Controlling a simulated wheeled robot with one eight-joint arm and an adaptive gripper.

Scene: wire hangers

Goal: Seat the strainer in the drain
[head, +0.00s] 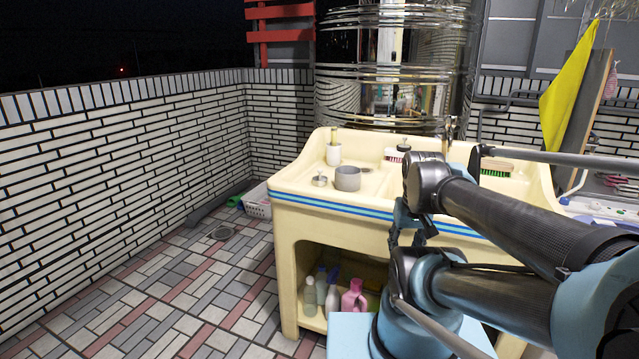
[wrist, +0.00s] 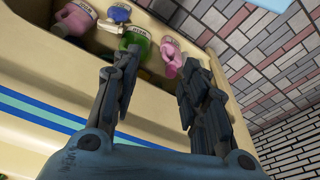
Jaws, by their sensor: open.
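The strainer (head: 320,181) appears to be the small round metal piece with a knob on the left front of the cream sink unit (head: 400,222). A small dark round spot that looks like the sink drain (head: 365,170) shows in the basin, just behind a grey cup (head: 348,178). The strainer lies apart from it, to the left of the cup. My gripper (wrist: 157,68) is open and empty in the wrist view, its fingers apart in front of the sink's lower shelf. In the head view my gripper is hard to make out at the sink front. Neither strainer nor drain shows in the wrist view.
A white holder (head: 334,154) and brushes (head: 496,167) stand on the sink. Several bottles, one a pink bottle (head: 353,299), fill the lower shelf. A white basket (head: 257,201) stands left of the sink. The tiled floor at left is clear around a round floor grate (head: 222,232).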

